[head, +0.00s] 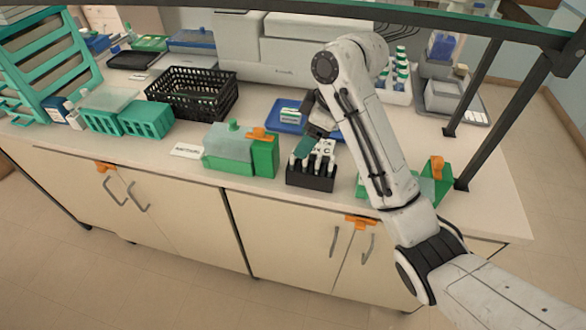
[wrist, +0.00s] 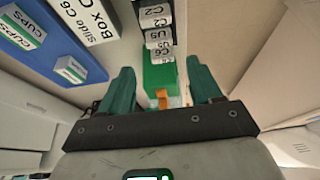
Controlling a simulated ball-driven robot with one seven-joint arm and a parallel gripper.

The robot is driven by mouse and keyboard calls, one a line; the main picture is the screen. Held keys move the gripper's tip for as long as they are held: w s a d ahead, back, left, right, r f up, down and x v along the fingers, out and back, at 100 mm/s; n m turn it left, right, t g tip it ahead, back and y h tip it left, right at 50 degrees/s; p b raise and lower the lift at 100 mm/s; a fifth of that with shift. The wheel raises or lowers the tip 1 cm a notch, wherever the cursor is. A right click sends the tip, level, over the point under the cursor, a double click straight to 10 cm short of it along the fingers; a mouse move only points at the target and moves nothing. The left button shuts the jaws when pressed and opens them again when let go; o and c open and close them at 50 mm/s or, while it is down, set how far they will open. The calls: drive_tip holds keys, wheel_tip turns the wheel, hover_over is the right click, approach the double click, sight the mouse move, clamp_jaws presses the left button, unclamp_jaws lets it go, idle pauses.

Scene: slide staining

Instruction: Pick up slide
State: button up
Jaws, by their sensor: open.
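Several slides (head: 325,147) with white labelled ends stand in a black rack (head: 311,183) at the front edge of the bench. My gripper (head: 303,150) is just above the left part of the rack, pointing down. In the wrist view its two teal fingers (wrist: 162,82) are apart, with no slide seen held between them. I cannot tell whether a fingertip touches a slide. Part of the row is hidden by my gripper in the head view.
A green staining box (head: 228,148) with an orange clip stands left of the rack. Another green container (head: 437,180) stands right, partly behind my arm. A blue tray (head: 285,117) with small boxes lies behind. A black basket (head: 190,92) stands further left. A dark overhead frame (head: 440,22) crosses above.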

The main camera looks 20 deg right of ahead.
sight(293, 165)
drive_tip(key=shift+b+x, duration=0.5)
drive_tip(key=shift+x, duration=0.6)
drive_tip(key=shift+a+x, duration=0.15)
drive_tip(key=shift+x, duration=0.95)
drive_tip(key=shift+a+x, duration=0.15)
drive_tip(key=shift+x, duration=1)
drive_tip(key=shift+r, duration=0.1)
drive_tip(key=c, duration=1.1)
drive_tip(key=shift+c, duration=0.2)
drive_tip(key=shift+r, duration=0.1)
